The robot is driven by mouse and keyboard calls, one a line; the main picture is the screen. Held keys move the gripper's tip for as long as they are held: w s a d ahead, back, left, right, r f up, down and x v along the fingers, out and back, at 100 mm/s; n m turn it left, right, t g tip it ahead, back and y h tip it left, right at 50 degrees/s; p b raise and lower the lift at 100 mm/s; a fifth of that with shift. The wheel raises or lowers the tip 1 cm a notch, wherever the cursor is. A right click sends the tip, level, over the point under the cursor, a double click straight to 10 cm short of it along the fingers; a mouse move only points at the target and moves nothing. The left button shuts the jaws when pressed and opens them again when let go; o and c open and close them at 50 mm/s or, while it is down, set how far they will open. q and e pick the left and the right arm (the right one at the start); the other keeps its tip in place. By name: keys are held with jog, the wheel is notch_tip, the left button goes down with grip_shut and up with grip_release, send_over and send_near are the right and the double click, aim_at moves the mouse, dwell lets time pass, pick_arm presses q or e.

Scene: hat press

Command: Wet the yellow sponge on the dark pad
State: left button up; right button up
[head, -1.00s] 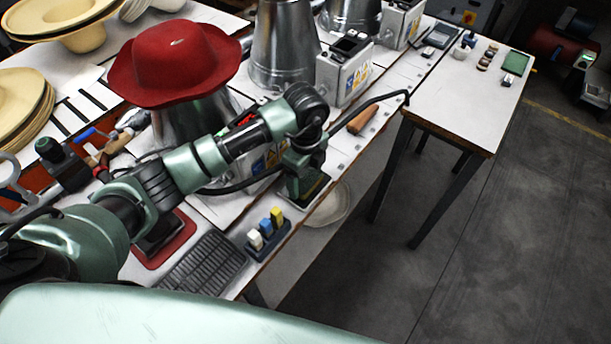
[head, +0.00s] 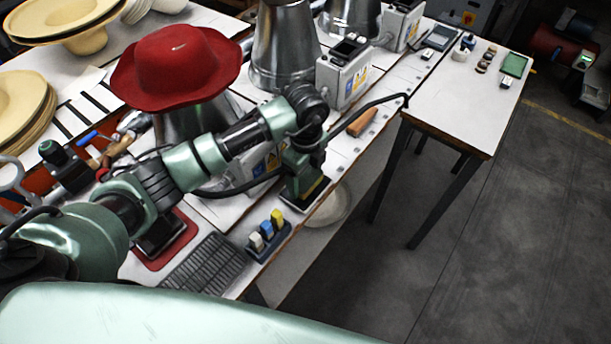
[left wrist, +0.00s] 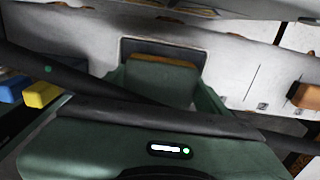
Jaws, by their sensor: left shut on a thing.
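The dark pad (head: 294,207) lies near the front edge of the bench in the head view. Its dark rim also shows in the left wrist view (left wrist: 133,46). My left gripper (head: 304,192) points down over this pad. It is shut on the yellow sponge, seen as an ochre strip (left wrist: 165,61) between the fingers in the left wrist view. The fingers hide most of the sponge, and I cannot tell how firmly it touches the pad. My right gripper is in neither view.
A caddy (head: 262,250) with white, blue and yellow pieces stands left of the pad, by a grey ribbed mat (head: 205,264). A red hat (head: 180,68) sits on a metal form behind my arm. A grey control box (head: 343,75) and an orange-brown block (head: 361,122) lie beyond.

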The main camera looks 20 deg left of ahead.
aim_at(305, 176)
pick_arm(q)
jog(key=shift+r+p, duration=1.9)
jog(key=shift+r, duration=0.9)
